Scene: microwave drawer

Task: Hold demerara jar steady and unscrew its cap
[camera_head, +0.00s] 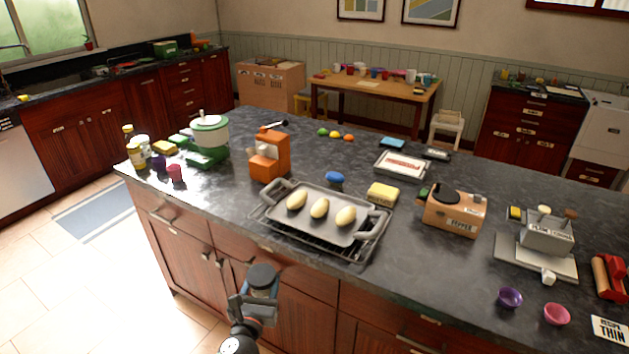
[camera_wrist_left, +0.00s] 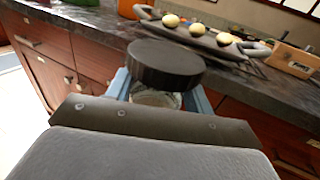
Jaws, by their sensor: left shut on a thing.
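The demerara jar (camera_head: 263,292) is in front of the island, held upright by my left gripper (camera_head: 258,299). Its dark, round, ridged cap (camera_head: 262,275) is on top. In the left wrist view the cap (camera_wrist_left: 165,66) covers most of the jar, and only a strip of clear glass body (camera_wrist_left: 156,98) shows below it. The blue fingers of my left gripper (camera_wrist_left: 160,95) are on both sides of the glass, shut on it below the cap. The jar's contents and any label are hidden. My right gripper is in neither view.
The island counter (camera_head: 225,180) lies beyond the jar. A grey tray (camera_head: 330,232) with three pale oval rolls sits on a rack near its front edge. An orange machine (camera_head: 269,157) and a wooden box (camera_head: 454,211) stand nearby. Floor (camera_head: 95,290) is clear at left.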

